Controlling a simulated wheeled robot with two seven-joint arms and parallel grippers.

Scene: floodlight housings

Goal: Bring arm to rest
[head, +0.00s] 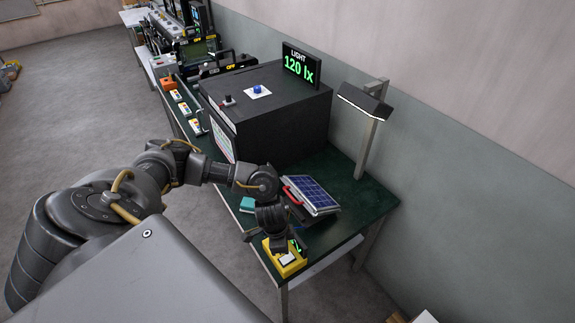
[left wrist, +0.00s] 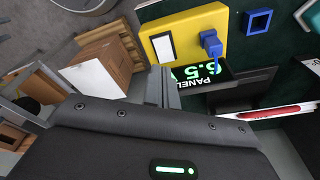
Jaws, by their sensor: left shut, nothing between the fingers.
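My left arm reaches in from the left in the head view. Its gripper (head: 280,244) points down, shut and empty, just above or beside a yellow box (head: 291,269) at the table's near end. I cannot tell whether they touch. In the left wrist view the closed fingers (left wrist: 168,92) show below the yellow box (left wrist: 207,18), which carries a white rocker and a blue plug. A display (left wrist: 198,73) with green digits, labelled PANEL, lies beside it. My right gripper is in neither view.
A solar panel (head: 311,195) lies tilted on the green table (head: 376,205), close to my wrist. A large black box (head: 290,115) stands behind, with a "120 lx" sign (head: 301,65). A lamp post (head: 370,145) rises at right. Cardboard boxes (left wrist: 105,60) are on the floor.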

